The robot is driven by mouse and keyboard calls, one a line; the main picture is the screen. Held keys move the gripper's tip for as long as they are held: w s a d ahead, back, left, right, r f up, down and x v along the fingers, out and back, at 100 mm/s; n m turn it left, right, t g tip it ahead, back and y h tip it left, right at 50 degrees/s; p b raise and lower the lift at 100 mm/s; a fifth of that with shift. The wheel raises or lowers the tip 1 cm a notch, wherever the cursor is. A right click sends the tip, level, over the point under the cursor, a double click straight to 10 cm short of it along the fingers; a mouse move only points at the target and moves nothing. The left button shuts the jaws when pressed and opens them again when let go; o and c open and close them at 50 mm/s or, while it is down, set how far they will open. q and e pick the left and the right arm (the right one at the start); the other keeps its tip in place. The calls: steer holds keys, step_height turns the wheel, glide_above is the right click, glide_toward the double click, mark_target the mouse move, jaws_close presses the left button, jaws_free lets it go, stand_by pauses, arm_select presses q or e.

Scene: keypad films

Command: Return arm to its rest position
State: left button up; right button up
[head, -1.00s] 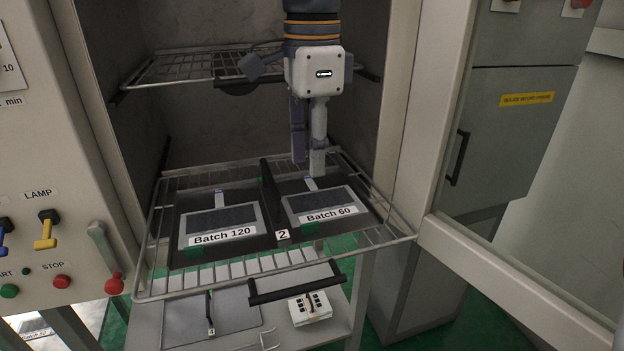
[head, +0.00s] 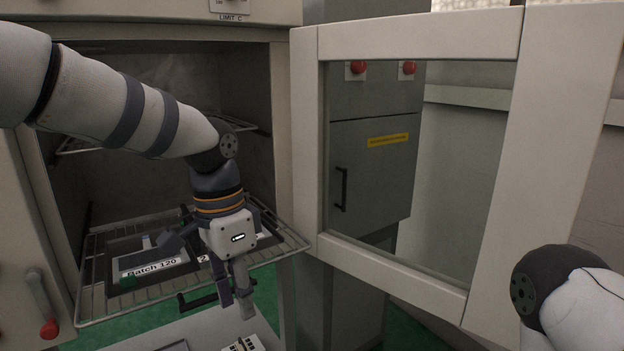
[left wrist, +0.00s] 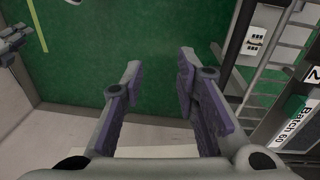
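My left gripper (head: 237,300) hangs fingers-down in front of the wire rack (head: 95,290) that sticks out of the open oven chamber. In the left wrist view its two purple-padded fingers (left wrist: 160,90) stand apart with only green floor between them, so it is open and empty. My left arm comes in from the upper left and covers part of the chamber.
The open windowed door (head: 395,255) stands to the right. A red-tipped lever (head: 48,328) is at the lower left. Green floor lies below.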

arm_select(q)
steer(key=s+a+f+n+g+h, duration=0.15)
steer(key=s+f, duration=0.35)
steer(key=f, duration=0.6)
steer(key=s+d+f+n, duration=0.1)
steer(key=s+f+n, duration=0.25)
steer(key=f, duration=0.75)
steer(key=s+a+f+n, duration=0.2)
steer(key=s+a+f, duration=0.1)
steer(key=s, duration=0.5)
steer(key=s+a+f+n+y, duration=0.1)
steer(key=s+a+f, duration=0.2)
steer(key=s, duration=0.5)
steer(key=s+a+f+n+y, duration=0.1)
steer(key=s+a+f+n, duration=0.1)
steer(key=s+a, duration=0.3)
steer(key=s, duration=0.3)
steer(key=shift+s+a+f+n, duration=0.2)
steer(key=shift+s+f+n, duration=0.1)
steer(key=shift+f, duration=0.1)
arm_select(e)
steer(key=shift+w+a, duration=0.2)
steer(key=shift+w, duration=0.45)
arm_select(q)
steer(key=shift+t+y, duration=0.25)
